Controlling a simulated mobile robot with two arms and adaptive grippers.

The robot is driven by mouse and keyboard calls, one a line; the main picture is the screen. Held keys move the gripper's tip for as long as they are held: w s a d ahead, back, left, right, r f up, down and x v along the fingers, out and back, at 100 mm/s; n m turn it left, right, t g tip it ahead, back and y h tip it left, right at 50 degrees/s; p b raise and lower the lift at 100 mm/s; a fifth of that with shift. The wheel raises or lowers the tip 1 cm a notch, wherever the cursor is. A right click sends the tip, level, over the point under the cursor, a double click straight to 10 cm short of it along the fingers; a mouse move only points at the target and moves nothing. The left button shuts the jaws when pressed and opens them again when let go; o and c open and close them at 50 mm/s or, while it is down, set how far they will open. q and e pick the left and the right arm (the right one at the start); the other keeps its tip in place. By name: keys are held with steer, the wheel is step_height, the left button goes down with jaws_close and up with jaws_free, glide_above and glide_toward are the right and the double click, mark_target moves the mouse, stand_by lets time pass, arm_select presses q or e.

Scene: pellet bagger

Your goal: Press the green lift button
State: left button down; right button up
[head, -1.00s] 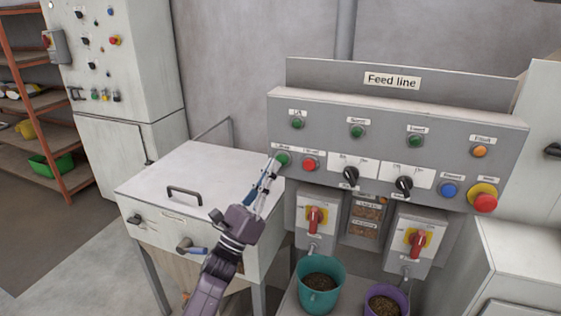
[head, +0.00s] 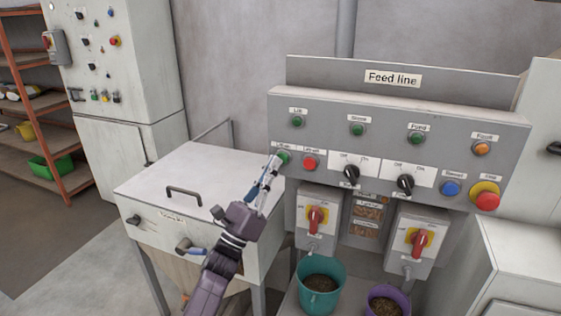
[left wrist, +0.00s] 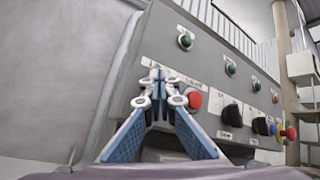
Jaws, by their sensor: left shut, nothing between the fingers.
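The green lift button (head: 284,158) sits at the left end of the lower row on the grey feed line panel (head: 330,131), beside a red button (head: 311,162). My left gripper (head: 272,165) is shut and empty. Its fingertips are at the left edge of the green button in the head view and partly cover it. I cannot tell whether they touch it. In the left wrist view the shut fingertips (left wrist: 158,75) point at the panel and hide the green button, with the red button (left wrist: 193,98) just to their right. My right gripper is not in view.
A green lamp or button labelled Lift (head: 297,121) is above. Two black selector knobs (head: 351,174) and a red emergency stop (head: 487,200) are to the right. A white-lidded hopper (head: 150,185) stands below my left arm. Teal (head: 320,283) and purple (head: 388,303) buckets hold pellets.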

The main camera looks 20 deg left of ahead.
arm_select(q)
steer(key=shift+s, duration=0.1)
stand_by(0.4)
steer(key=shift+s, duration=0.35)
steer(key=shift+s, duration=0.1)
steer(key=s+p, duration=0.1)
steer(key=s, duration=0.4)
steer(key=shift+s+a, duration=0.1)
steer(key=shift+s, duration=0.3)
